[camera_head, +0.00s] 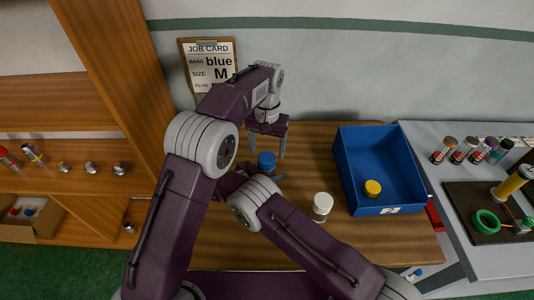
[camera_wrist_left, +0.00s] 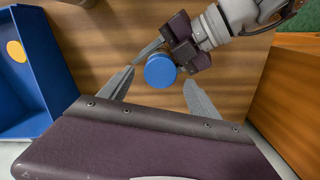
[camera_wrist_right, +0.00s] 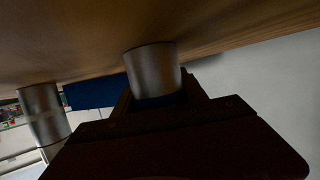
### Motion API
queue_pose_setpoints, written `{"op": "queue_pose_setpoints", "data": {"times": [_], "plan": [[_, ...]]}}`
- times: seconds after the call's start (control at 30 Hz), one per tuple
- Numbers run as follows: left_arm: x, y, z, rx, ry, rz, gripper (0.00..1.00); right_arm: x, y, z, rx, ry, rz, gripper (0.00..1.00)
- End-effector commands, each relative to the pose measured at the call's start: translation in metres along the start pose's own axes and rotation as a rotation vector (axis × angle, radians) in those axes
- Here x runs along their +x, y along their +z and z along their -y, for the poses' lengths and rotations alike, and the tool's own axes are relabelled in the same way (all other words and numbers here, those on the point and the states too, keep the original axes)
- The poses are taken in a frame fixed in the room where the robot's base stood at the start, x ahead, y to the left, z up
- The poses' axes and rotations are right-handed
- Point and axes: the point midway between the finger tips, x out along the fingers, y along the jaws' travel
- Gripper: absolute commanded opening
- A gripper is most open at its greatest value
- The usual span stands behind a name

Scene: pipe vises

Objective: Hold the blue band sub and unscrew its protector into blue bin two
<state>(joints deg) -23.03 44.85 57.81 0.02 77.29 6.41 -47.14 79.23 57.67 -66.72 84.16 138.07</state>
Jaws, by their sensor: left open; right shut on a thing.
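The sub (camera_wrist_right: 153,68) is a grey metal cylinder with blue at one end in the right wrist view. Its blue protector (camera_head: 266,161) faces up in the head view and shows as a round blue cap in the left wrist view (camera_wrist_left: 160,71). My right gripper (camera_wrist_right: 158,88) is shut around the sub, just by the blue part. My left gripper (camera_head: 267,150) is open above the protector, pointing down, its fingers (camera_wrist_left: 158,78) apart on either side of it in view. Blue bin two (camera_head: 385,140), labelled 2, stands to the right with a yellow cap (camera_head: 372,188) inside.
A white-capped cylinder (camera_head: 321,206) stands on the wooden table (camera_head: 310,148) between my right gripper and the bin. A job card (camera_head: 210,65) on the wall reads blue, M. A grey bench (camera_head: 420,140) with several capped cylinders is at right; a wooden shelf (camera_head: 70,183) is at left.

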Motion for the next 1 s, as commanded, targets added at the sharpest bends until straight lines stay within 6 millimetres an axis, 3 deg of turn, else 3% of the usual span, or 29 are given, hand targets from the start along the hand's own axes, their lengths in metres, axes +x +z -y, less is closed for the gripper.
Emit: {"op": "queue_pose_setpoints", "data": {"times": [0.13, 0.4, 0.53, 0.67, 1.0], "plan": [[-0.004, 0.0, 0.0, 0.051, 0.0, 0.0, 0.67, 0.0, -0.001, 0.0, 0.001, -0.001, -0.002, 0.0], [-0.033, 0.0, 0.001, 0.456, 0.0, -0.001, 0.67, 0.0, -0.001, 0.0, 0.001, -0.001, -0.002, 0.0], [-0.035, 0.001, 0.001, 0.5, 0.0, 0.002, 0.67, 0.0, -0.001, 0.0, 0.001, -0.001, -0.002, 0.0], [-0.022, 0.001, 0.001, 0.499, 0.001, 0.004, 0.67, 0.0, -0.001, 0.0, 0.001, 0.0, -0.002, 0.0], [0.036, 0.001, 0.001, 0.497, 0.001, 0.004, 0.67, 0.0, -0.001, 0.0, 0.001, -0.001, -0.002, 0.0]]}}
